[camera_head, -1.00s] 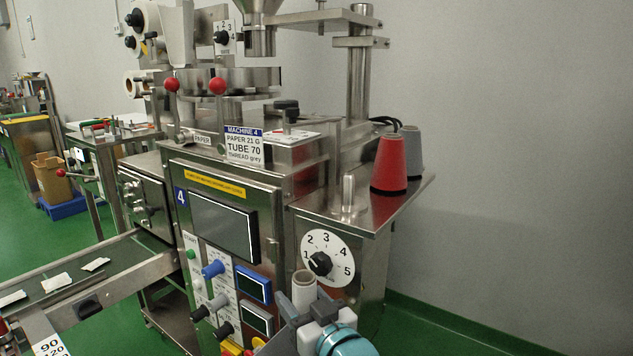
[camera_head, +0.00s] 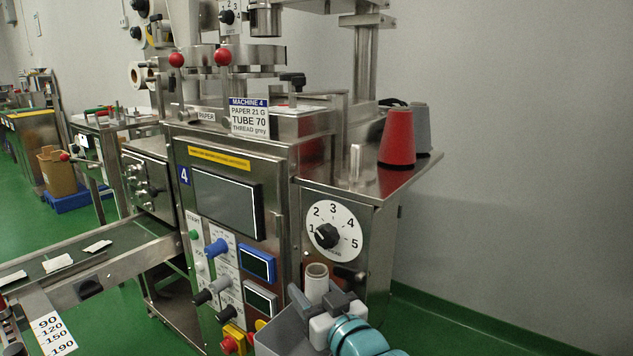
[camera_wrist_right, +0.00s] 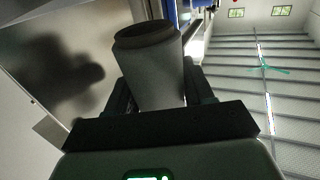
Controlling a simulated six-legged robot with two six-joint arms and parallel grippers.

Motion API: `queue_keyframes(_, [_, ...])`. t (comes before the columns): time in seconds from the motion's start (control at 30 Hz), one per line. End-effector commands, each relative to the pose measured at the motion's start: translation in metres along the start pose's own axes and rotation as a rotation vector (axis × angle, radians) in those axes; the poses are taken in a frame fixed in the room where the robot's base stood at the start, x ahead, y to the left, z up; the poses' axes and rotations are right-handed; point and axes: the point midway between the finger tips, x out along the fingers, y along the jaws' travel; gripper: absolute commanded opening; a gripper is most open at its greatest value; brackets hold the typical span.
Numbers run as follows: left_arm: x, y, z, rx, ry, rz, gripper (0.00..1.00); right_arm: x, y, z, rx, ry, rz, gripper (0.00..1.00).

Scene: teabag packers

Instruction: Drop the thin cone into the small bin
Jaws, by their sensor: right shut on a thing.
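The thin cone (camera_head: 317,284) is a pale, narrow tube with a brownish open top. My right gripper (camera_head: 320,298) is shut on it and holds it upright in front of the machine's lower right side. In the right wrist view the cone (camera_wrist_right: 150,68) stands between the two dark fingers, its rim away from the palm. A grey box-like shape (camera_head: 279,334), which looks like the small bin, shows at the bottom edge, just left of and below the gripper. Its inside is mostly cut off. My left gripper is not in view.
Machine 4 (camera_head: 227,205) stands close ahead with knobs, a dial (camera_head: 333,232) and small screens. A red cone (camera_head: 397,140) and a grey cone (camera_head: 422,130) stand on its side shelf. A conveyor (camera_head: 110,262) with teabags runs at left.

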Motion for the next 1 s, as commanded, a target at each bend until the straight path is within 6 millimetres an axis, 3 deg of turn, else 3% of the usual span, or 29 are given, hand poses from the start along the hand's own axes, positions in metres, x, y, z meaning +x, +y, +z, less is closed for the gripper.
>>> queue_keyframes(0.03, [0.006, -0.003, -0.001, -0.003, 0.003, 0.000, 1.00, 0.000, -0.001, 0.011, 0.000, -0.002, -0.001, 0.22])
queue_keyframes(0.13, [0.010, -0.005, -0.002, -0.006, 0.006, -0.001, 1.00, 0.000, -0.001, 0.020, 0.000, -0.001, -0.001, 0.22])
queue_keyframes(0.43, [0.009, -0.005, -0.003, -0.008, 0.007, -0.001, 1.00, 0.000, -0.001, 0.021, 0.001, 0.000, -0.001, 0.22])
queue_keyframes(0.47, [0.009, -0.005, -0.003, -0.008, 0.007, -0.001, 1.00, 0.000, -0.001, 0.021, 0.001, 0.000, -0.001, 0.58])
queue_keyframes(0.53, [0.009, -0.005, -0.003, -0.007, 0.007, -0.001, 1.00, 0.000, -0.001, 0.021, 0.001, 0.000, -0.001, 0.81])
queue_keyframes(0.87, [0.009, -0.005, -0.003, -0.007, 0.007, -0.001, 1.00, -0.002, -0.001, 0.021, 0.001, -0.001, -0.001, 0.82])
queue_keyframes(1.0, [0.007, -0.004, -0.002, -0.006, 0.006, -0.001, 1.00, -0.019, 0.000, 0.020, 0.001, -0.001, 0.000, 0.82])
